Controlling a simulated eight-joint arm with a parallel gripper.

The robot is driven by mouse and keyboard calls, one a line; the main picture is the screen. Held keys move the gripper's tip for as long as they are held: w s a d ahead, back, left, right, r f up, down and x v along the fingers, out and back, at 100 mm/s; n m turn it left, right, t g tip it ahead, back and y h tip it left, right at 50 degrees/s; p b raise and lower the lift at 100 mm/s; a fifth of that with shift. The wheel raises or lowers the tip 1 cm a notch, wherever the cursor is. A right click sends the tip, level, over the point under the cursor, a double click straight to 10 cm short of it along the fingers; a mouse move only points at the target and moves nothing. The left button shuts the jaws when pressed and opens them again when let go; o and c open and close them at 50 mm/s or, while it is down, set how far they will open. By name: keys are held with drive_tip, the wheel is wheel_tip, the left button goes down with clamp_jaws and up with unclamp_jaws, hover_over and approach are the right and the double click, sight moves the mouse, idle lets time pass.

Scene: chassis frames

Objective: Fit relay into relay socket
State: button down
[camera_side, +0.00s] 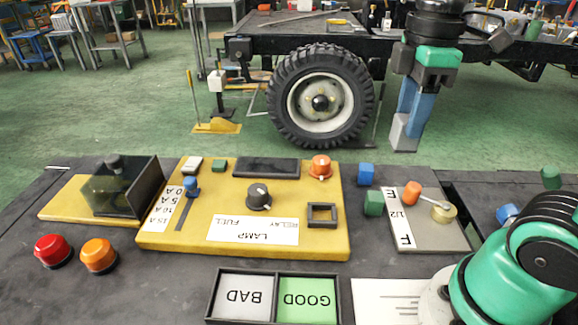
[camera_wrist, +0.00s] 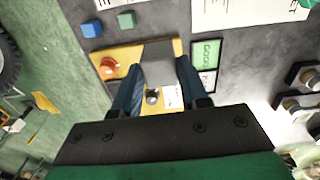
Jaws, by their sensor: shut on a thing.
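My gripper (camera_side: 406,112) hangs above the back edge of the bench in the side view, pointing down. Its blue fingers are shut on a grey block, the relay (camera_side: 403,134), which sticks out below the fingertips. In the wrist view the relay (camera_wrist: 158,62) sits between the two fingers (camera_wrist: 157,85). The relay socket (camera_side: 322,214) is a dark square frame on the yellow panel (camera_side: 190,238), near the RELAY label. The socket looks empty. The relay is apart from it, up and to the right in the side view. The wrist view does not clearly show the socket.
An orange knob (camera_side: 320,167), a dark knob (camera_side: 258,196) and a blue slider (camera_side: 190,186) stand up from the panel. Blue (camera_side: 366,174) and green (camera_side: 374,203) cubes lie to its right. A BAD/GOOD tray (camera_side: 274,273) is in front.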

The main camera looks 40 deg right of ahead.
drive_tip(key=w+a+r, duration=0.3)
drive_tip(key=w+a, duration=0.2)
drive_tip(key=w, duration=0.3)
drive_tip(key=f, duration=1.9)
drive_tip(key=shift+w+d+f, duration=0.15)
drive_tip(key=shift+d+f, duration=0.1)
drive_tip(key=shift+f, duration=0.1)
drive_tip(key=shift+f, duration=0.1)
drive_tip(key=shift+c, duration=2.3)
unclamp_jaws()
